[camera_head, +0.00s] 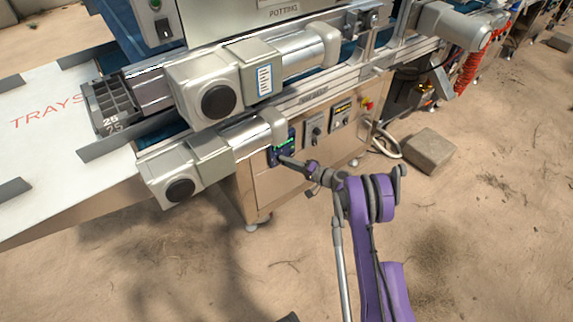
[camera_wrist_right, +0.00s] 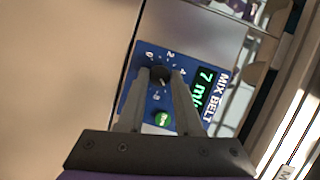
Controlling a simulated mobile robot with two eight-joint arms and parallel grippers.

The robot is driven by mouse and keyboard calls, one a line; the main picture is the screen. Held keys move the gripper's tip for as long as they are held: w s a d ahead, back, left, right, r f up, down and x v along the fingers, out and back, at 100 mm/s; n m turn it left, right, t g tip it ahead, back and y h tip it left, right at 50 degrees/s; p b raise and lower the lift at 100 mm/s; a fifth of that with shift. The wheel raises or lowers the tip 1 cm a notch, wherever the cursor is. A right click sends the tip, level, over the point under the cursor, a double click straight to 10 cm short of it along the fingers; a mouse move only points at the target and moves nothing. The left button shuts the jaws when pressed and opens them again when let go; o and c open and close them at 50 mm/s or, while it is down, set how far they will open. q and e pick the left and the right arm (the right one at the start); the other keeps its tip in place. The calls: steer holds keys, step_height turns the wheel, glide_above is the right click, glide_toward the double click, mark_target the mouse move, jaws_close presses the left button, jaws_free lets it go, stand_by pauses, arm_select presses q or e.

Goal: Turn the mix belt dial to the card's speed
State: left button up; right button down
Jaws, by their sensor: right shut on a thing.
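The mix belt panel is a blue plate on the machine's front, seen in the head view (camera_head: 283,146) and close up in the right wrist view (camera_wrist_right: 153,119). Its black dial (camera_wrist_right: 160,75) has numbers around it. My right gripper (camera_wrist_right: 162,78) is shut on the dial, with one finger on each side. A green display (camera_wrist_right: 206,88) beside the dial shows 7 and partly hidden letters. In the head view my right gripper (camera_head: 281,158) reaches the panel. The speed card cannot be surely identified. My left gripper is out of view.
Two more control panels (camera_head: 315,130) (camera_head: 342,112) sit right of the blue one. Large motor housings (camera_head: 185,170) overhang it at the left. A dark tray (camera_head: 112,125) rests on the white infeed table (camera_head: 45,165). A stone block (camera_head: 425,148) lies on the sandy floor.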

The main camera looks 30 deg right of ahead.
steer(key=shift+d+f+m+t+b, duration=0.1)
steer(key=shift+m+t+b, duration=0.3)
steer(key=shift+m, duration=0.5)
steer(key=c, duration=0.6)
jaws_free()
steer(key=shift+y, duration=0.3)
steer(key=shift+s, duration=0.1)
steer(key=p+v, duration=0.1)
steer(key=v, duration=0.9)
steer(key=shift+s+d+p, duration=0.1)
steer(key=shift+s+p, duration=0.2)
steer(key=shift+p, duration=0.05)
